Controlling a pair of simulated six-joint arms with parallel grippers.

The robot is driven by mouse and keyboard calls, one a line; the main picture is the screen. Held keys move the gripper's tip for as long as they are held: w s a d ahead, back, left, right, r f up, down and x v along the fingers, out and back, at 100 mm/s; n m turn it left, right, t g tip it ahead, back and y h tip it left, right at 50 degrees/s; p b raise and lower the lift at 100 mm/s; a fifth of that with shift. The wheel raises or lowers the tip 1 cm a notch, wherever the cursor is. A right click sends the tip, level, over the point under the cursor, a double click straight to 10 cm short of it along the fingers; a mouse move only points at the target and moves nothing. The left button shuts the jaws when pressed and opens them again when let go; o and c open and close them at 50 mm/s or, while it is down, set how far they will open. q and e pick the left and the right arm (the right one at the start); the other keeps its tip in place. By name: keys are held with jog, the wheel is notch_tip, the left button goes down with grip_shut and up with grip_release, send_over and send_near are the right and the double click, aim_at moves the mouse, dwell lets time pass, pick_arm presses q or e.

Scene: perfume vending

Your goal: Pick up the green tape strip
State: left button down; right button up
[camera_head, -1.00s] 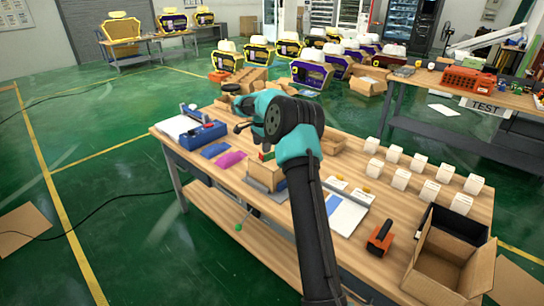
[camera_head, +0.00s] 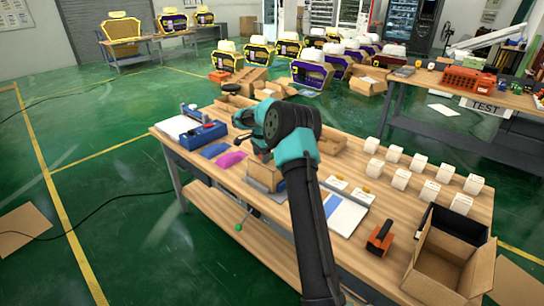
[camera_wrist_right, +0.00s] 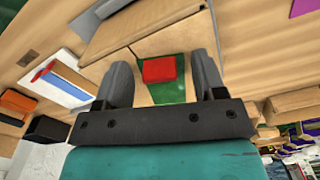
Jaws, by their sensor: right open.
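A green strip (camera_wrist_right: 174,92) shows in the right wrist view, lying under and around a small red block on a tan surface. The red block (camera_wrist_right: 159,69) covers part of the green. My right gripper (camera_wrist_right: 161,62) is open, with one dark finger on each side of the red and green pieces and gaps between. In the head view, my right gripper (camera_head: 257,147) points down over the table beside a small cardboard box, and the green strip is mostly hidden there. My left gripper is not in view.
The cardboard box (camera_head: 266,176) stands right below my right gripper. Purple (camera_head: 230,159) and blue sheets lie left of it. White boxes (camera_head: 430,191), an orange-black tool (camera_head: 380,239) and an open carton (camera_head: 447,258) are on the right of the table (camera_head: 345,265).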

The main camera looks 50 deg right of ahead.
jog(key=c, duration=0.9)
jog(key=shift+o, duration=0.2)
notch_tip(320, 180, up, 10)
jog(key=shift+r, duration=0.1)
jog(key=shift+r, duration=0.1)
dwell(0.6)
jog(key=shift+r, duration=2.3)
